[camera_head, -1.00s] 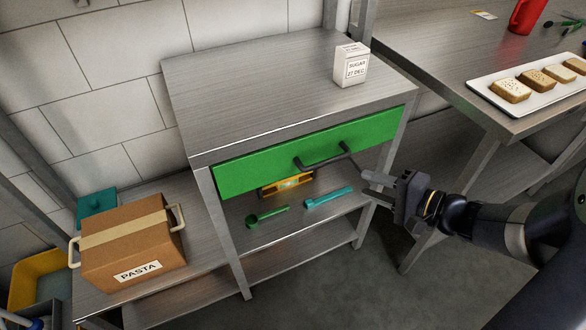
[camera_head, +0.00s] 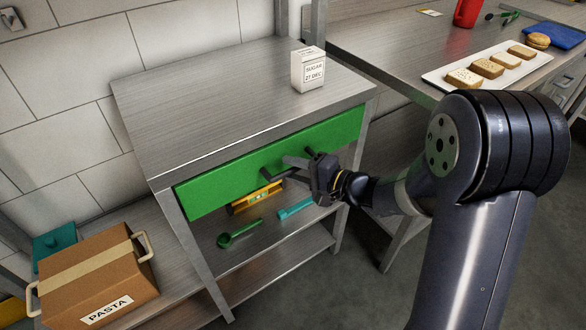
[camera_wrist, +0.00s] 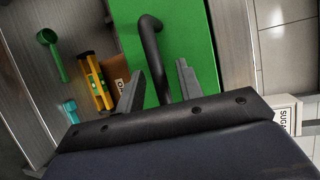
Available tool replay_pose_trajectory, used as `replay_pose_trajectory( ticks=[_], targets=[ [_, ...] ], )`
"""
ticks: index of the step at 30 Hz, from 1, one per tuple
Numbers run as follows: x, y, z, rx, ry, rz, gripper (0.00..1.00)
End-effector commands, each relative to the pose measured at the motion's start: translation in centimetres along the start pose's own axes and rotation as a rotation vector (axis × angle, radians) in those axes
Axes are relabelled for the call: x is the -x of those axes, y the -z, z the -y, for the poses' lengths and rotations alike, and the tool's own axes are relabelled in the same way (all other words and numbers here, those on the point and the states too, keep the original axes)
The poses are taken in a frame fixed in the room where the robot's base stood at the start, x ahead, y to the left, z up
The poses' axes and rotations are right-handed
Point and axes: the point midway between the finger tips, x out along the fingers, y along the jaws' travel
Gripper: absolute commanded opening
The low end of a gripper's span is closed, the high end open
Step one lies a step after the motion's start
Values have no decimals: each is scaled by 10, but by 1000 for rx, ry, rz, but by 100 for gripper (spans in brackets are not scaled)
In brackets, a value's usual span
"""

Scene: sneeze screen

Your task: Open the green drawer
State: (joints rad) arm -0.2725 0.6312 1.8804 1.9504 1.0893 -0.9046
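The green drawer (camera_head: 225,175) sits under the steel table top, its front looking flush with the frame, so it appears shut. Its dark bar handle (camera_head: 268,172) is partly hidden by my gripper (camera_head: 298,160) in the head view. In the wrist view the green front (camera_wrist: 190,30) fills the middle and the handle (camera_wrist: 152,42) runs down between the two fingers of my gripper (camera_wrist: 160,68). The fingers are apart, with a gap on each side of the handle. I cannot tell whether either touches it.
A sugar box (camera_head: 308,72) stands on the table top (camera_head: 200,110). Below the drawer lie a yellow level (camera_head: 257,197), a green scoop (camera_head: 238,233) and a teal tool (camera_head: 294,210). A pasta box (camera_head: 95,275) is at lower left. A bread tray (camera_head: 440,80) is on the right-hand table.

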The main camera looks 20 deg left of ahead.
Motion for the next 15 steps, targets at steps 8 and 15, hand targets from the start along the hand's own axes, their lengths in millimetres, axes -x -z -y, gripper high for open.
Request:
replay_pose_trajectory(
  ticks=[8, 15],
  targets=[
    [-6, 0, 0, 0, 1, -1, 35],
    [-6, 0, 0, 0, 1, 0, 24]
  ],
)
